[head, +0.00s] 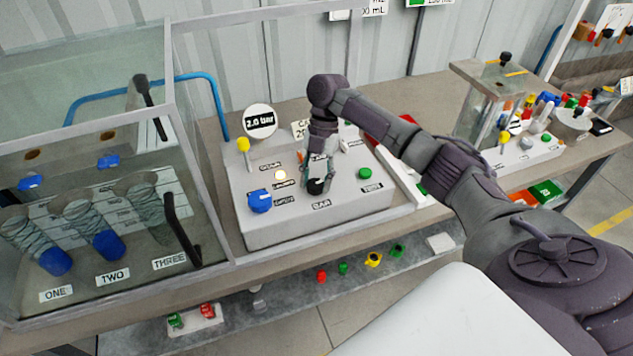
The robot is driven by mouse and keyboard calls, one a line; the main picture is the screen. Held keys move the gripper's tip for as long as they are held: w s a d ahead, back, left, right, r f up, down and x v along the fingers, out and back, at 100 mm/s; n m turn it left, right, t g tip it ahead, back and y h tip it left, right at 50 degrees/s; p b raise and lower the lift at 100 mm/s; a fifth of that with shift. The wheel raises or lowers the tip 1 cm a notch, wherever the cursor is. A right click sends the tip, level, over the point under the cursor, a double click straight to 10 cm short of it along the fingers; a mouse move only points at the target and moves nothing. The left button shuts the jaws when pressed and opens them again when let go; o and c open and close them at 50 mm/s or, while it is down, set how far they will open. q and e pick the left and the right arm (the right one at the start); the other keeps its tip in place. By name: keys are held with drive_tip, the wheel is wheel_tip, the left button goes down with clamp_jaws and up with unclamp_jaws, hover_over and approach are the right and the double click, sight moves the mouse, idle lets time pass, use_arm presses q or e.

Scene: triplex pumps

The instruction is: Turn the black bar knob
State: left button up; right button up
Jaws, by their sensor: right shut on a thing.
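The black bar knob (315,187) sits on the sloped top of the light grey control panel (290,229), just behind the "BAR" label. My right gripper (317,182) reaches down onto the panel from above and is shut on the black knob, its fingers at the knob's sides. The fingers hide part of the knob, so I cannot tell which way its mark points. A round display (260,121) behind the panel reads "2.0 bar". My left gripper is not in view.
A clear enclosure (90,250) with a black handle stands left. Small coloured parts lie on the lower shelf (340,285).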

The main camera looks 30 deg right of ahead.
drive_tip(key=n+h, duration=0.1)
drive_tip(key=n, duration=0.2)
drive_tip(key=shift+w+g+b, duration=0.1)
drive_tip(key=shift+g+b, duration=0.2)
drive_tip(key=shift+b, duration=0.05)
drive_tip(key=shift+a+n+h, duration=0.1)
drive_tip(key=shift+n+h, duration=0.2)
drive_tip(key=shift+n, duration=0.6)
drive_tip(key=n+h, duration=0.1)
drive_tip(key=n, duration=0.1)
drive_tip(key=n+g+h+p, duration=0.1)
drive_tip(key=n, duration=0.2)
drive_tip(key=shift+r, duration=0.1)
drive_tip(key=n+b, duration=0.1)
drive_tip(key=n, duration=0.1)
drive_tip(key=shift+n+h, duration=0.3)
drive_tip(key=shift+h, duration=0.1)
drive_tip(key=shift+n+h+b, duration=0.4)
drive_tip(key=shift+n+b, duration=0.55)
drive_tip(key=shift+n, duration=0.05)
drive_tip(key=o, duration=1.1)
drive_tip(key=shift+o, duration=0.2)
